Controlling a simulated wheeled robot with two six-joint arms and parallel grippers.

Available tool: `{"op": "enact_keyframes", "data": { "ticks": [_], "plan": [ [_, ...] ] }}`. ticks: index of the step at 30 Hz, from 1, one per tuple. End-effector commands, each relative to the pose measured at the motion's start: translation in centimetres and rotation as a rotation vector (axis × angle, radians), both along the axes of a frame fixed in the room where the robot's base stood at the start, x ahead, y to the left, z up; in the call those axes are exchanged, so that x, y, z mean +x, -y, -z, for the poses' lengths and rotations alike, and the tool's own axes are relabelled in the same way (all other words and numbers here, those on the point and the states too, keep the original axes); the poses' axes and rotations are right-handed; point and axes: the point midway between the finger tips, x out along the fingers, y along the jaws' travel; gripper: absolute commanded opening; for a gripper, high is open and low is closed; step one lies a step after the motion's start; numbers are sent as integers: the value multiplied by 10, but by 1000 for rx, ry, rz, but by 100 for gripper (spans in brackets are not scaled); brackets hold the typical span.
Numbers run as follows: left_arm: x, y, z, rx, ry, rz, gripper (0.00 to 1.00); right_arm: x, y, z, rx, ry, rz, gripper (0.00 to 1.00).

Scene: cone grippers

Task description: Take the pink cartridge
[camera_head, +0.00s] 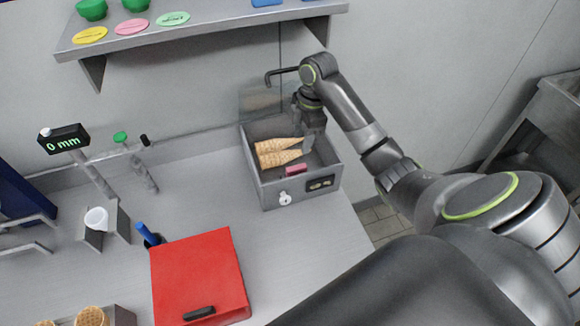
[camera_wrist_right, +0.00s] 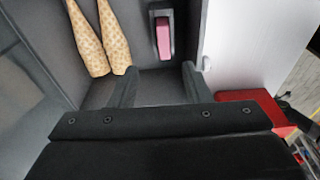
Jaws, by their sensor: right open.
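The pink cartridge (camera_head: 296,169) lies inside a grey open-topped box (camera_head: 263,185), near its front wall. In the right wrist view the pink cartridge (camera_wrist_right: 163,39) sits in a dark slot, ahead of the fingers. My right gripper (camera_head: 311,122) is over the back right part of the box, above and behind the cartridge and apart from it. In the right wrist view its two dark fingers (camera_wrist_right: 158,85) are spread with nothing between them. My left gripper is not in view.
Two waffle cones (camera_head: 278,151) lie in the box beside the cartridge. A red case (camera_head: 199,277) stands on the counter (camera_head: 300,246) at the front. A shelf (camera_head: 200,32) hangs above at the back. A display (camera_head: 63,139) reads 0 mm at left.

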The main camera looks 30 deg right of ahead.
Motion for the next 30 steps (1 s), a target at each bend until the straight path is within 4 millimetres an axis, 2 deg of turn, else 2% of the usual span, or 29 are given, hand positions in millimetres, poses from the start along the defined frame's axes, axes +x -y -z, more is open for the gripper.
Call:
{"op": "enact_keyframes", "data": {
  "ticks": [6,10,16,21,26,30],
  "plan": [
    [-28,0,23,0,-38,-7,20,0,-3,23,0,0,1,44],
    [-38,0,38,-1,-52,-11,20,1,-5,40,1,0,1,44],
    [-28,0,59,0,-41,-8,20,2,-9,62,1,0,1,44],
    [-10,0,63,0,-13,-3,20,2,-10,68,0,1,1,44],
    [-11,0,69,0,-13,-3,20,2,-11,75,0,1,1,44],
    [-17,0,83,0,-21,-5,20,3,-13,90,0,0,1,44]
  ]
}}
